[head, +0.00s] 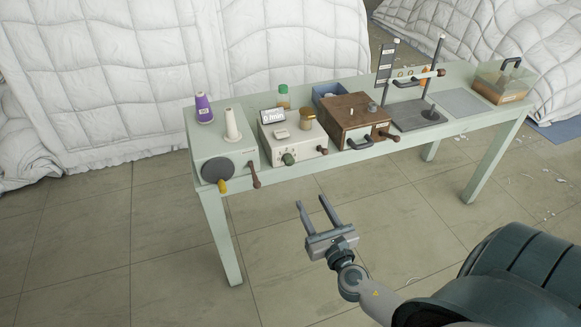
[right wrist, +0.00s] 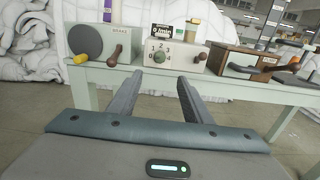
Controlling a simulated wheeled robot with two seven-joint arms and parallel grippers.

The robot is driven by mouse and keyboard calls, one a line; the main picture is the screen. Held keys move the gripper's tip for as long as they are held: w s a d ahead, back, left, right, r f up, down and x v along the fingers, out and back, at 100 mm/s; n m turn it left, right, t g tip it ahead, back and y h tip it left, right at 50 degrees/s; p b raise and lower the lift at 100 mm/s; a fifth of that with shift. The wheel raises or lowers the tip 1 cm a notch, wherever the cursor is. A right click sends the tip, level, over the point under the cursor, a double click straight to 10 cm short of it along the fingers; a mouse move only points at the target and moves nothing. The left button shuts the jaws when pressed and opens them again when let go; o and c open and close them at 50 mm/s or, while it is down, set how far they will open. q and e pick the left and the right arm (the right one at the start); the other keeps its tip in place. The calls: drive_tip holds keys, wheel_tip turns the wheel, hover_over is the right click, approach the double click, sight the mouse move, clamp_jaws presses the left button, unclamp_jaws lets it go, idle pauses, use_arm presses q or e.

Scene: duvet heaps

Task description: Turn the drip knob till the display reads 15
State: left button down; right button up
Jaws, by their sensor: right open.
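A cream box (head: 295,147) stands on the pale green table, with a small display (head: 272,115) on top that seems to read 0 /min. I cannot tell from lettering which control is the drip knob. My right gripper (head: 311,201) is open and empty, in front of the table and apart from the box. My left gripper is out of view.
Left of the cream box is a grey-green box (head: 225,160) with a dark disc, yellow knob and brown lever, marked BRAKE. White duvet heaps (head: 100,70) lie behind.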

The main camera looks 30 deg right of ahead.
drive_tip(key=p, duration=0.2)
approach(290, 163)
drive_tip(key=x, duration=0.8)
drive_tip(key=shift+d, duration=0.1)
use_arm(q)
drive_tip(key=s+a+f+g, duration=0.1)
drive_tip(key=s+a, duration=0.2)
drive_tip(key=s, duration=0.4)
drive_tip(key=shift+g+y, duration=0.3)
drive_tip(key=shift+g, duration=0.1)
use_arm(e)
drive_tip(key=shift+w, duration=0.1)
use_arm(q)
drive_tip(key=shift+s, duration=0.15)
use_arm(e)
drive_tip(key=c, duration=1.1)
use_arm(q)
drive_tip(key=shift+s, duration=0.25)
use_arm(e)
drive_tip(key=shift+o, duration=0.2)
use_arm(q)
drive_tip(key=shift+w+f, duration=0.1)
